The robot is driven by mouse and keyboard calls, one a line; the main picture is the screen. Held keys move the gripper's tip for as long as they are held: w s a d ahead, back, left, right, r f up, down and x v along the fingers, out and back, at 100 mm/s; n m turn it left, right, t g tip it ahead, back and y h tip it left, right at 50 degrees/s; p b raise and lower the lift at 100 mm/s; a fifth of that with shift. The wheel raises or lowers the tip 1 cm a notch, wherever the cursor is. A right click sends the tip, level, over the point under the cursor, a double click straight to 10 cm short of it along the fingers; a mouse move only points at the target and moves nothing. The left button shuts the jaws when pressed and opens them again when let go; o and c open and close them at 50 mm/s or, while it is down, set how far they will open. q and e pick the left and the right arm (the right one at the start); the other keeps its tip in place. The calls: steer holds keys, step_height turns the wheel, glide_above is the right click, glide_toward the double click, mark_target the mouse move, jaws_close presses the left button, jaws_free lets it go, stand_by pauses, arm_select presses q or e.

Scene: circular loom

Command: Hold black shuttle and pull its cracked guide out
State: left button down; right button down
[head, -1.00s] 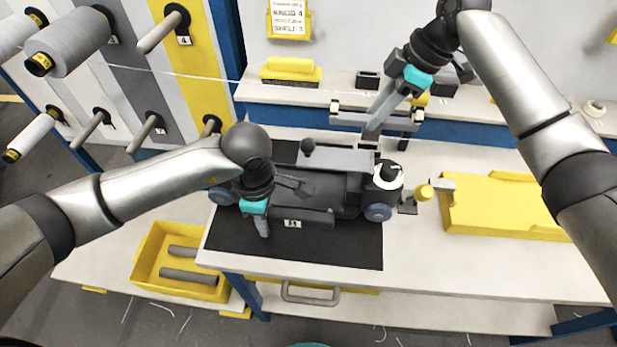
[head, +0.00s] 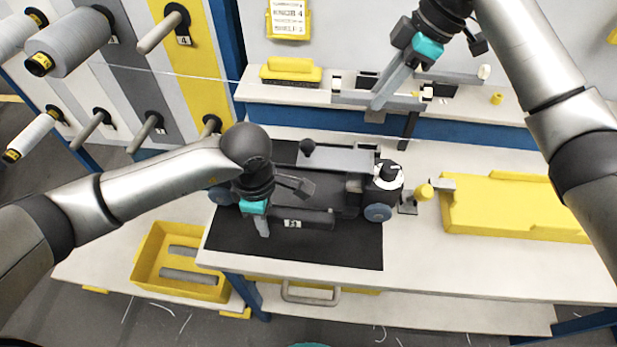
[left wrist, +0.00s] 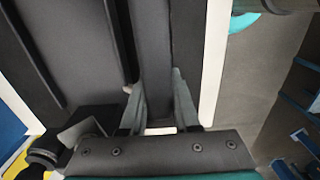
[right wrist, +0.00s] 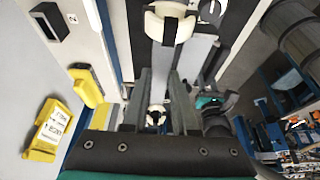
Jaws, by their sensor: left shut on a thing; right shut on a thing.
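The black shuttle (head: 325,190) lies on the dark mat (head: 300,252) on the bench. My left gripper (head: 263,229) is shut on the front wall of the shuttle, beside its label; the dark wall (left wrist: 155,45) passes between its fingers in the left wrist view. My right gripper (head: 382,101) is shut on the guide (head: 352,98), a grey piece with white eyelets, held up above and behind the shuttle's right part. In the right wrist view the guide (right wrist: 195,50) shows a white eyelet at the top. I cannot make out a crack.
A shelf (head: 250,92) along the back holds a yellow-handled brush (head: 290,68) and small black boxes. A yellow holder (head: 510,208) lies on the right of the bench. A yellow bin (head: 152,256) with grey bars stands at lower left. A thread runs across the back.

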arm_select(q)
steer(key=c, duration=0.6)
jaws_free()
steer(key=shift+o, duration=0.2)
step_height(320, 180, up, 12)
